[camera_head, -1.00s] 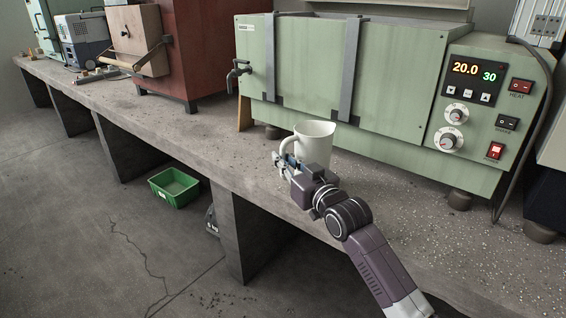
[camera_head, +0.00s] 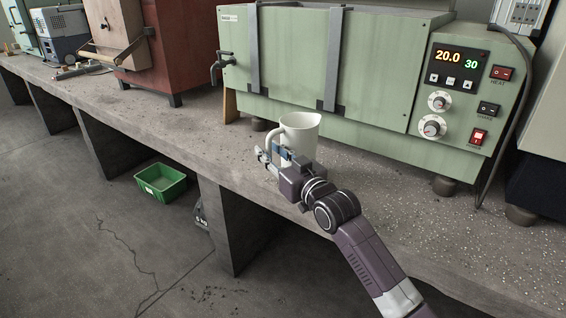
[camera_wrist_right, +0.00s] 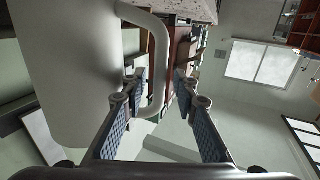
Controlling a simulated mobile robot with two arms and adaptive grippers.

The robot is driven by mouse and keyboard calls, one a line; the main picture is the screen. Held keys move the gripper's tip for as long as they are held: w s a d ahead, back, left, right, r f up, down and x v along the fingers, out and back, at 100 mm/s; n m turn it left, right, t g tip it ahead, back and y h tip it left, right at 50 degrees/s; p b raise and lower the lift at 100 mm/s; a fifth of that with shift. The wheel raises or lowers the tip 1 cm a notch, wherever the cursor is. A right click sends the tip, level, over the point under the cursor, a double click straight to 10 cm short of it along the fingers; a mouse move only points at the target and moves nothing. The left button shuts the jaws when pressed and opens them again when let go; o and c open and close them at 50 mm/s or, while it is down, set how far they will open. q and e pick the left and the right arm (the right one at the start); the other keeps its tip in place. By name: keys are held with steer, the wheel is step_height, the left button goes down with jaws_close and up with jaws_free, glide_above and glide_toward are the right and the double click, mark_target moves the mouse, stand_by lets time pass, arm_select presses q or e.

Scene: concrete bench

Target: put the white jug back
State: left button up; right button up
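The white jug (camera_head: 303,131) stands upright on the concrete bench (camera_head: 375,185), in front of the green heated bath. Its lower part is partly hidden by my right gripper in the head view. In the right wrist view the jug's body (camera_wrist_right: 65,70) fills the left side, and its handle (camera_wrist_right: 162,60) hangs between my fingers. My right gripper (camera_wrist_right: 160,85) is open, with one finger on each side of the handle and gaps showing. In the head view the right gripper (camera_head: 268,157) is at the handle side of the jug. My left gripper is not in view.
The green heated bath (camera_head: 330,65) with its lit control panel stands right behind the jug. A red-brown cabinet (camera_head: 180,45) and a blue-grey device (camera_head: 62,35) stand farther left. A green crate (camera_head: 160,183) is on the floor. The bench right of the jug is clear.

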steer(key=v, duration=0.2)
steer(key=shift+s+d, duration=0.2)
steer(key=shift+s, duration=0.05)
steer(key=p+v, duration=0.2)
steer(key=v, duration=0.7)
steer(key=s+d+f+m+g+h, duration=0.1)
steer(key=s+d+f+g+h, duration=0.15)
steer(key=s+f, duration=0.4)
steer(key=s+d+f+m+g+h, duration=0.1)
steer(key=s+d+f, duration=0.2)
steer(key=f, duration=0.7)
steer(key=s+d+f+m+g+h, duration=0.1)
steer(key=s+d+f+g+h, duration=0.1)
steer(key=s+f, duration=0.45)
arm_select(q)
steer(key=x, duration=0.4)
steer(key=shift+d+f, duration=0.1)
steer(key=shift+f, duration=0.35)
arm_select(e)
steer(key=s+d+f+g+h, duration=0.1)
steer(key=s+d+f+g, duration=0.2)
steer(key=s+f, duration=0.3)
steer(key=s+d+f+m+g+h, duration=0.1)
steer(key=s+d+f, duration=0.5)
steer(key=s, duration=0.8)
steer(key=f+g+h, duration=0.1)
steer(key=g, duration=0.1)
steer(key=shift+g, duration=0.35)
steer(key=shift+d+f+h, duration=0.1)
steer(key=shift+h, duration=0.15)
